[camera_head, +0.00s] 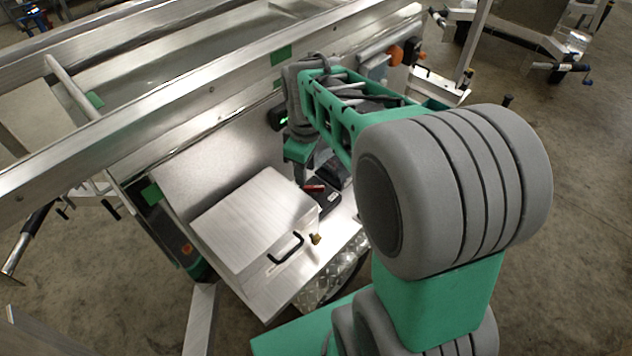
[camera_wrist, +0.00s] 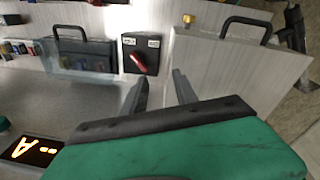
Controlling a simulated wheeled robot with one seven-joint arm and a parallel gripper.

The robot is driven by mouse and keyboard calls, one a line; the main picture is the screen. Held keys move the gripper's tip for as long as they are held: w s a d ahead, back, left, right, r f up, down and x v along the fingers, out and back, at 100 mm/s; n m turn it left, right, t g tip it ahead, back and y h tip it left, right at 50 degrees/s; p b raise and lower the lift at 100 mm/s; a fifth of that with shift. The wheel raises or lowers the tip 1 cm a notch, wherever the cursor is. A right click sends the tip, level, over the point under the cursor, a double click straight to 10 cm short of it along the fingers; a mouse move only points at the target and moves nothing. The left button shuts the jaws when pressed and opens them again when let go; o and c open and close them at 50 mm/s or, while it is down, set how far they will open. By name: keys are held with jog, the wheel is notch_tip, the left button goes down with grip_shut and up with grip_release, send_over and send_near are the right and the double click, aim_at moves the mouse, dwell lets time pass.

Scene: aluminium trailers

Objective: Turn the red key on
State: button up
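The red key (camera_wrist: 139,61) sits on the face of a small black switch box (camera_wrist: 130,48) with two small white labels, in the upper middle of the wrist view. In the head view the red key (camera_head: 314,187) shows on the black box beside the metal case, below my arm. My gripper (camera_wrist: 160,79) has two dark fingers spread apart with nothing between them. The key lies beyond the fingertips, a little to their left in the wrist view, and appears apart from them.
A metal case (camera_head: 252,222) with a black handle (camera_head: 286,247) stands close beside the switch box. A clear-fronted box with a black handle (camera_wrist: 70,33) is on its other side in the wrist view. A trailer rail (camera_head: 190,105) runs behind.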

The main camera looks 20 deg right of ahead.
aim_at(317, 186)
jog(key=w+d+f+n, duration=0.1)
jog(key=f, duration=0.1)
jog(key=w+d+f+n, duration=0.2)
jog(key=w+d+f+n+g, duration=0.1)
jog(key=w+d+f+n, duration=0.1)
jog(key=shift+w+d+f, duration=0.1)
jog(key=shift+d+f, duration=0.15)
jog(key=shift+f, duration=0.15)
notch_tip(317, 186, down, 8)
jog(key=shift+r, duration=0.25)
grip_shut()
